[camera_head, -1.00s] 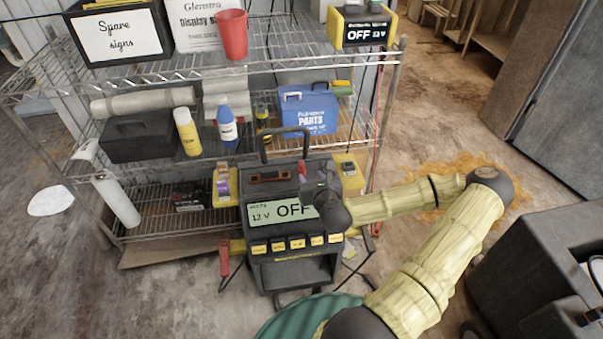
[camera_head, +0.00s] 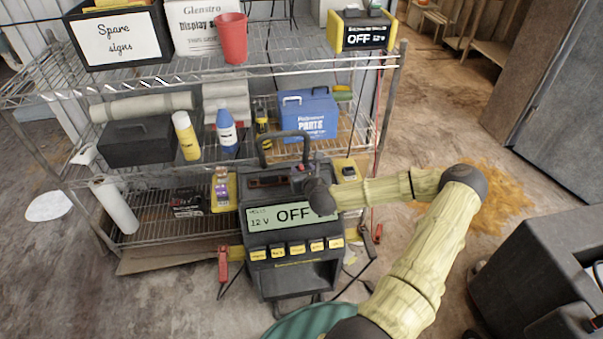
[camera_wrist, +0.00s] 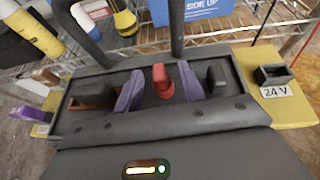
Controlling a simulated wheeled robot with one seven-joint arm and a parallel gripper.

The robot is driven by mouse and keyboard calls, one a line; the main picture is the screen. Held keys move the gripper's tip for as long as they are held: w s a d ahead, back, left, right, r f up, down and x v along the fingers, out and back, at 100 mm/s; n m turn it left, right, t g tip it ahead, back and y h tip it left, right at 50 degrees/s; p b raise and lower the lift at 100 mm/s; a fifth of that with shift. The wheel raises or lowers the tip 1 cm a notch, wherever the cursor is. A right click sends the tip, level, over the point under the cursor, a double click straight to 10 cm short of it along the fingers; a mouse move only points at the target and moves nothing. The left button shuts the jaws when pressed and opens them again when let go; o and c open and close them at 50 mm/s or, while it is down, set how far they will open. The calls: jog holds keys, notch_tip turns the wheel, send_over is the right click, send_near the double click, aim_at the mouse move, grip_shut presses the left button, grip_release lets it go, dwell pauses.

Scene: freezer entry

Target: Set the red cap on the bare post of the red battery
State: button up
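In the wrist view a small red cap (camera_wrist: 162,80) stands in the dark top tray of the cart-like charger. My gripper (camera_wrist: 160,92) has its two purple fingertips on either side of the cap, with a thin gap visible on each side; it looks open. In the head view my wrist hides most of the gripper, and only a bit of red shows behind it. A dark, partly red block (camera_head: 187,198) on the lower shelf may be the red battery; it is too small to tell, and I cannot make out a bare post.
The charger (camera_head: 293,243) reads "12 V OFF" and has a tall handle behind its tray. Red clamps (camera_head: 223,263) hang at its sides. A yellow 24 V block (camera_wrist: 285,90) sits right of the tray. The wire shelf (camera_head: 160,235) stands close behind. Open floor lies to the right.

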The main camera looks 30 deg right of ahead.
aim_at(302, 169)
jog(key=x, duration=0.4)
jog(key=shift+b, duration=0.35)
grip_shut()
